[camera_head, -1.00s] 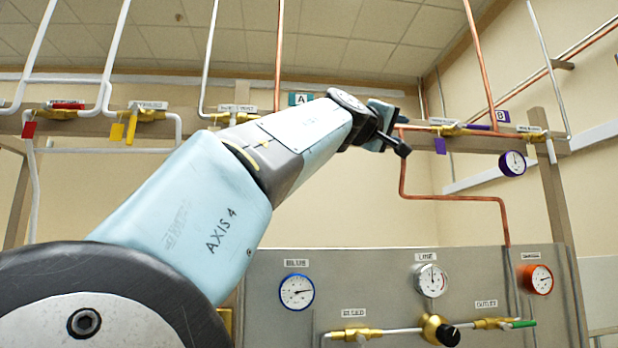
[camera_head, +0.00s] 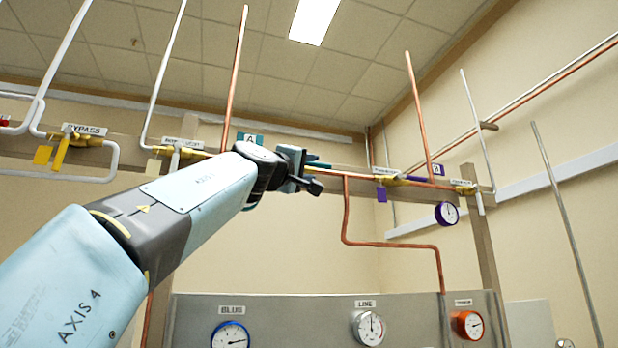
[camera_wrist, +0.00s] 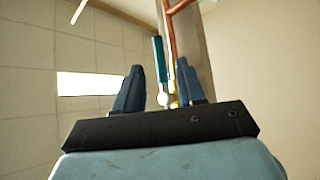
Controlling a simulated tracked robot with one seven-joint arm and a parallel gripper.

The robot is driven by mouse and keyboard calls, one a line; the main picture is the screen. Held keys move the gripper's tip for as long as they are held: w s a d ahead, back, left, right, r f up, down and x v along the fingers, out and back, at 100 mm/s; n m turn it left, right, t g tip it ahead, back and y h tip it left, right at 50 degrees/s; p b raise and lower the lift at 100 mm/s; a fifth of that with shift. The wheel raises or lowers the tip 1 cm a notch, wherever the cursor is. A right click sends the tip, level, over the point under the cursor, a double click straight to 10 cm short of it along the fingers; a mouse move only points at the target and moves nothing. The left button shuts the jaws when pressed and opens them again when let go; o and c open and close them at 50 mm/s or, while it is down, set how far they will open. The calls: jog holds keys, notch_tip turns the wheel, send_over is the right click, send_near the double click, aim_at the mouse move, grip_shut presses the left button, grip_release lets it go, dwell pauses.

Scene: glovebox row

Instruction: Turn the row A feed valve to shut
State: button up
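A valve with a teal lever handle (camera_wrist: 158,60) and a brass body (camera_wrist: 173,98) shows in the wrist view. The lever lies nearly along the copper pipe. My gripper (camera_wrist: 160,67) is open, with one dark finger on each side of the lever in that picture. I see no clear contact, and the depth between fingers and lever is hard to judge. In the head view my gripper (camera_head: 304,172) is at the pipe row, right of the teal A tag (camera_head: 250,138). Part of the teal lever (camera_head: 319,165) shows just behind it; the valve body is hidden.
A purple-handled valve (camera_head: 390,182) with a B tag (camera_head: 437,170) and a purple gauge (camera_head: 446,213) are to the right. Yellow-tagged bypass valve (camera_head: 60,150) is at left. A grey panel (camera_head: 290,308) with gauges stands below. A copper pipe (camera_head: 345,215) drops right of my gripper.

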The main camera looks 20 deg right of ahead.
aim_at(320, 166)
jog(key=x, duration=0.8)
grip_shut()
jog(key=shift+a, duration=0.15)
dwell(0.4)
